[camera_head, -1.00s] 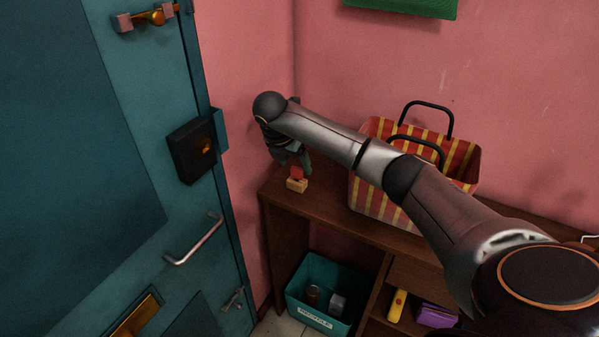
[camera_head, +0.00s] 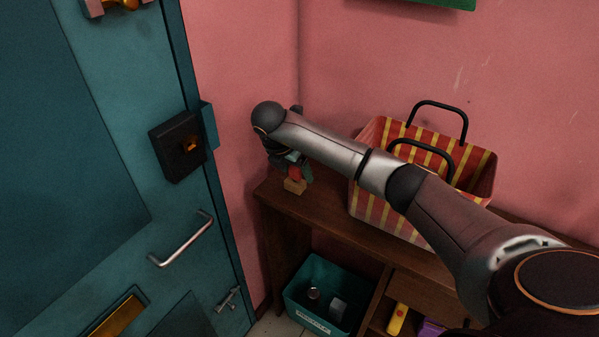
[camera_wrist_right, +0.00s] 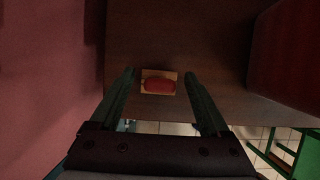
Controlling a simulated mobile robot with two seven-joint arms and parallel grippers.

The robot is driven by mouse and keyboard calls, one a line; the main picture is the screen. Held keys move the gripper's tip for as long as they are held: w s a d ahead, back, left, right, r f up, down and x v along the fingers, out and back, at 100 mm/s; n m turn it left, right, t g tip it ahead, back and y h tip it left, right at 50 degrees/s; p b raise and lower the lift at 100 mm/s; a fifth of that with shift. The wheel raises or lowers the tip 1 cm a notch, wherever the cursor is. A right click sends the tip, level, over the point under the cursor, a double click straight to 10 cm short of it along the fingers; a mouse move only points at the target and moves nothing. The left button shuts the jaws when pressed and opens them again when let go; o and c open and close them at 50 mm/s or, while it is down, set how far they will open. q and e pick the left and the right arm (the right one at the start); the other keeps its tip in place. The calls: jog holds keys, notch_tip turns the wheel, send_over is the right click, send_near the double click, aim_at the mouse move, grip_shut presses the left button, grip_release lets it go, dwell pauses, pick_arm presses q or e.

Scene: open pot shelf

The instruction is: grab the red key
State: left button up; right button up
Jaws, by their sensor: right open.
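The red key (camera_head: 295,174) stands on a small tan block (camera_head: 295,187) at the left end of the wooden shelf top. My right gripper (camera_head: 294,165) is at the key, pointing down, partly hidden behind its own wrist in the head view. In the right wrist view the red key (camera_wrist_right: 159,86) lies on the tan block (camera_wrist_right: 146,74) between the two open fingers (camera_wrist_right: 159,74), with a gap on each side. I cannot tell from these views how far the fingertips reach down past the key. My left gripper is not in view.
A red and yellow striped bag (camera_head: 371,204) stands on the shelf (camera_head: 330,210), right of the key. The teal door (camera_head: 120,200) with a black lock box (camera_head: 177,146) is to the left. A teal bin (camera_head: 335,285) stands below. A pink wall rises close behind.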

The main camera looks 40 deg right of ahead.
jog(key=shift+c, duration=0.3)
grip_shut()
dwell(0.5)
